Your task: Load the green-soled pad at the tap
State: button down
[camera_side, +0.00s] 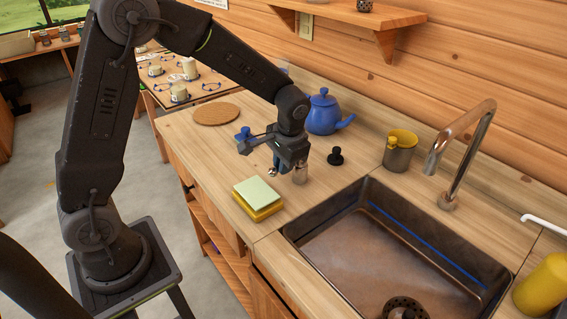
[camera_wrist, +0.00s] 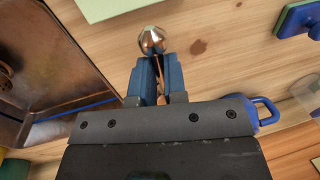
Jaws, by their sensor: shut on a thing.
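The blue pad (camera_side: 244,147) with a knob handle stands on the counter, left of my gripper in the side view. The wrist view shows its green sole edge at the upper right (camera_wrist: 292,20). My gripper (camera_side: 277,168) is low over the counter, apart from the pad. The tap (camera_side: 462,150) is a curved metal spout behind the sink (camera_side: 330,262). No pad is seen under it.
A yellow sponge with a pale green top (camera_side: 257,196) lies near the front edge. A black knob (camera_side: 335,156), blue teapot (camera_side: 324,115) and grey cup (camera_side: 398,155) stand behind. A round cork mat (camera_side: 216,113) lies left.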

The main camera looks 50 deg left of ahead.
jog(key=shift+s+a+f+m, duration=0.1)
jog(key=shift+a+m, duration=0.3)
jog(key=shift+m, duration=0.35)
jog(key=shift+s+a+f+m, duration=0.1)
jog(key=shift+a+m, duration=0.25)
jog(key=shift+m, duration=0.4)
jog(key=c, duration=1.2)
grip_release()
jog(key=shift+w+r, duration=0.1)
jog(key=shift+o, duration=0.2)
jog(key=shift+w+d+r, duration=0.1)
jog(key=shift+r, duration=0.45)
notch_tip(320, 180, up, 12)
jog(key=d, duration=0.2)
jog(key=shift+s+d+r, duration=0.2)
jog(key=shift+s+r, duration=0.05)
jog(key=shift+s, duration=0.15)
jog(key=shift+o, duration=0.2)
